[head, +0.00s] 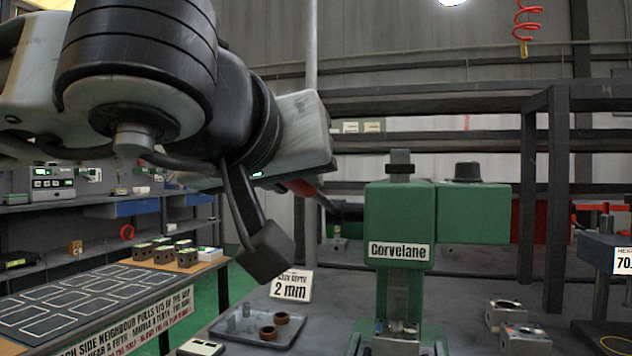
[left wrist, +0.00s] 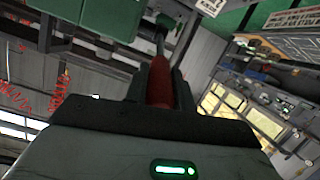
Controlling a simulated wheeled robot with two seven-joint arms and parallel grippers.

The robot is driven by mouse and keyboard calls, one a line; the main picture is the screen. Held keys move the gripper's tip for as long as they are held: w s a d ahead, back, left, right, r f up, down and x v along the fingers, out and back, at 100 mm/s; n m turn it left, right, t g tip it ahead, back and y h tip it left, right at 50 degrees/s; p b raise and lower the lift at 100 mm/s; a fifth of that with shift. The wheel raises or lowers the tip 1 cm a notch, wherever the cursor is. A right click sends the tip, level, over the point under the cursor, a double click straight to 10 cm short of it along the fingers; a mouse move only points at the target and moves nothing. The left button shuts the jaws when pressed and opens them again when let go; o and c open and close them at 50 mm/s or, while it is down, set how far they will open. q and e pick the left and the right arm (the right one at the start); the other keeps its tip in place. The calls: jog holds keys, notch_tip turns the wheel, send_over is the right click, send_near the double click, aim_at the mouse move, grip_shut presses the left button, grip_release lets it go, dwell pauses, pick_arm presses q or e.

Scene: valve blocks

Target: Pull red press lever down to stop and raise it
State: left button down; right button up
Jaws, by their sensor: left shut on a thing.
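The green press (head: 400,218), labelled Corvelane, stands on the dark workbench right of centre in the head view. Its lever has a red grip (head: 301,187), mostly hidden behind my left gripper in the head view. In the left wrist view the red grip (left wrist: 159,82) runs between my left gripper's fingers (left wrist: 158,95), and a thin rod leads from it to the green press body (left wrist: 110,18). My left gripper is shut on the red grip, left of the press. The lever slopes slightly down toward the press. My right gripper is not in view.
A grey tray (head: 290,338) with brown rings lies on the bench left of the press, near a 2 mm sign (head: 291,286). Valve blocks (head: 522,338) sit to the right. A marked board (head: 85,300) lies at the left. A dark frame (head: 556,200) stands at the right.

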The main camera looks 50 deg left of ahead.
pick_arm(q)
jog(key=shift+d+f, duration=0.1)
jog(key=shift+f, duration=0.2)
jog(key=c, duration=1.2)
grip_release()
jog(key=shift+o, duration=0.2)
jog(key=shift+r, duration=0.1)
jog(key=shift+s, duration=0.1)
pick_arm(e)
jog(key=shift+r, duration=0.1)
pick_arm(q)
jog(key=shift+s+d+r, duration=0.1)
jog(key=shift+s+r, duration=0.1)
jog(key=p+v, duration=0.3)
jog(key=v, duration=1.2)
jog(key=shift+s, duration=0.2)
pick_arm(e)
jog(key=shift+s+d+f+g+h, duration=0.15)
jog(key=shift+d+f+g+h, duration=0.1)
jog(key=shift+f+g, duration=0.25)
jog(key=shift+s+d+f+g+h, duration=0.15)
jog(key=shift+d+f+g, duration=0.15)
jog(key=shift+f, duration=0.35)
